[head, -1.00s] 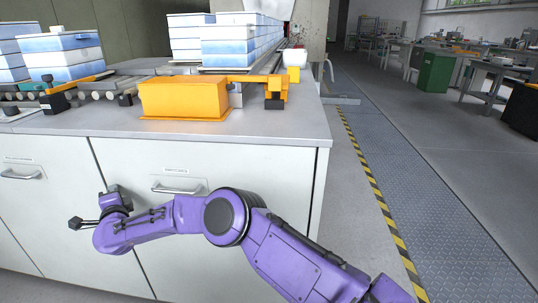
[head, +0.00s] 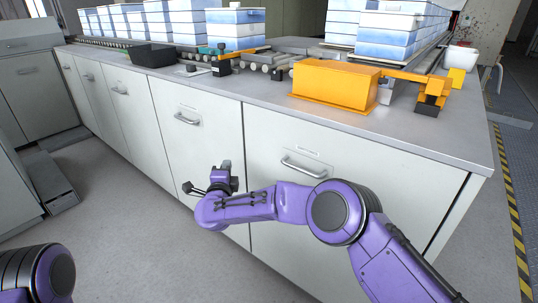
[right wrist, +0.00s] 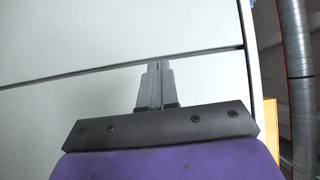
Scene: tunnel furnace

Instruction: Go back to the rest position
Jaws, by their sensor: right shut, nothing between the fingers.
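My right arm, purple, comes in from the lower right in the head view and bends to the left in front of the cabinet. My right gripper (head: 224,169) is at its end, in front of the white drawer fronts and below the worktop. The right wrist view shows the same gripper (right wrist: 156,68) with its two grey fingers together and nothing between them, facing a white cabinet front. A purple part of my left arm shows at the lower left corner of the head view. My left gripper is outside the picture.
A white cabinet (head: 275,125) with drawer handles (head: 303,168) stands close in front. On its worktop (head: 430,133) are an orange box (head: 335,85), roller tracks and stacks of blue-white boxes (head: 385,35). The floor (head: 120,195) is clear at the left. A grey duct (right wrist: 298,85) shows in the wrist view.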

